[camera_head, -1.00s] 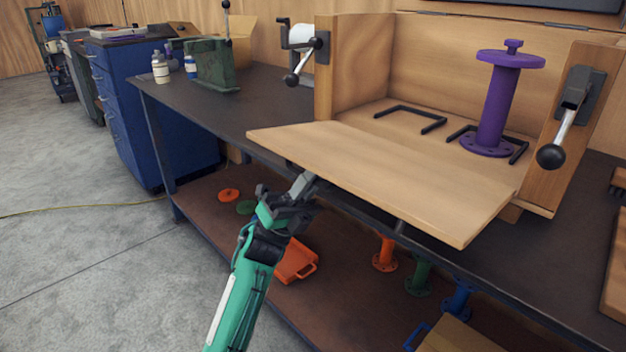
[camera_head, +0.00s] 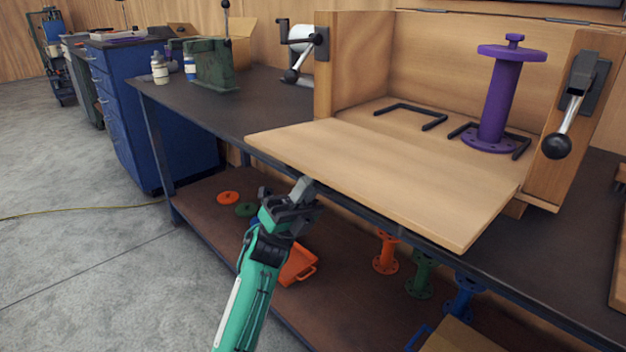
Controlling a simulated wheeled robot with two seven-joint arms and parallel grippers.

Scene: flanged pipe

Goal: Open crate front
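The wooden crate (camera_head: 352,66) stands on the dark workbench. Its front panel (camera_head: 390,180) is folded down and lies nearly flat, sticking out past the bench's front edge. Latches with black ball handles sit on the crate's left post (camera_head: 321,64) and right post (camera_head: 573,120). I cannot tell whether a finger touches the panel. My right gripper is not in view.
The lower shelf (camera_head: 215,200) holds an orange tray (camera_head: 298,264), orange (camera_head: 386,254), green (camera_head: 421,274) and blue (camera_head: 461,298) flanged pipes, and small discs. A green machine (camera_head: 212,66) and bottles stand at the bench's left. The floor at left is mostly clear.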

